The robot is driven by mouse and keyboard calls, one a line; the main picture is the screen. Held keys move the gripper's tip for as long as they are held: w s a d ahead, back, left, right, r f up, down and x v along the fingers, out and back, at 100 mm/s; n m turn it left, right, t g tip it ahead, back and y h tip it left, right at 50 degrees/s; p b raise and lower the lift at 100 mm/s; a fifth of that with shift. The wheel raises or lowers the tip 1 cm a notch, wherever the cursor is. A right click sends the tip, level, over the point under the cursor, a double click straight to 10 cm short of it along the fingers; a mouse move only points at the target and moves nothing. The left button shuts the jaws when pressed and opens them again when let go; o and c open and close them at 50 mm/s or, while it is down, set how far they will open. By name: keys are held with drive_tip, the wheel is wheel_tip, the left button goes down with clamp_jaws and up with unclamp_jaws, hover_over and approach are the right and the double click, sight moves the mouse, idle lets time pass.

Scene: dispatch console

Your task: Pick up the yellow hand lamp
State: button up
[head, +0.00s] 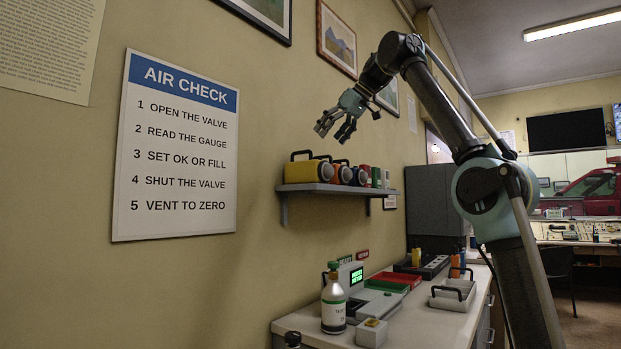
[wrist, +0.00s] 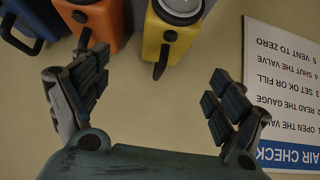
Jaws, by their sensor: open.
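The yellow hand lamp (head: 306,171) stands at the left end of the wall shelf, with a dark handle on top and a round lens. In the wrist view the yellow lamp (wrist: 168,38) is at the top middle, its dark handle pointing toward the space between my fingers. My gripper (head: 337,129) is above the shelf, over the lamps and apart from them. In the wrist view my gripper (wrist: 160,85) has its fingers spread wide with nothing between them.
An orange lamp (wrist: 108,22) stands close beside the yellow one, then a blue lamp (wrist: 38,28). The shelf (head: 300,187) hangs on the wall beside the air check sign (head: 176,150). Below, the counter (head: 425,325) holds a bottle (head: 333,308) and trays.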

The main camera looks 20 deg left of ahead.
sight(301, 172)
drive_tip(key=x, duration=1.1)
drive_tip(key=shift+a+f, duration=0.1)
drive_tip(key=shift+s+x, duration=0.15)
drive_tip(key=shift+x, duration=0.95)
drive_tip(key=shift+s+x, duration=0.15)
drive_tip(key=shift+x, duration=0.95)
drive_tip(key=shift+w+a+f, duration=0.1)
drive_tip(key=shift+a+f, duration=0.15)
drive_tip(key=shift+a, duration=0.25)
drive_tip(key=c, duration=1.4)
